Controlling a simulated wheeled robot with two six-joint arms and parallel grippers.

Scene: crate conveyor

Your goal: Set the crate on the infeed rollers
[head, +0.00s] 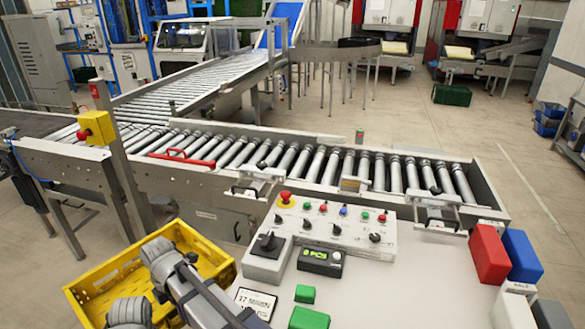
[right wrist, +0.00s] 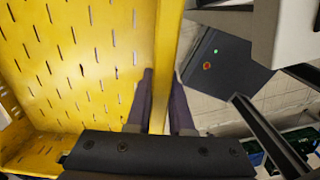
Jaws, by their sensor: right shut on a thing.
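The yellow crate (head: 112,272) is at the lower left in the head view, beside the control panel and on the near side of the conveyor frame. It looks empty where its inside shows. My right gripper (right wrist: 162,105) is shut on the crate's rim (right wrist: 168,45), with one finger on each side of the wall in the right wrist view. Grey arm parts cover some of the crate in the head view. What lies under the crate is hidden. The roller conveyor (head: 320,163) runs across beyond the panel, with its rollers bare. My left gripper cannot be made out.
The control panel (head: 335,225) with buttons stands right of the crate. A red bar (head: 182,158) lies along the near rail, and a yellow emergency-stop box (head: 96,128) stands on a post at left. Red (head: 488,255) and blue (head: 521,257) blocks sit at the right.

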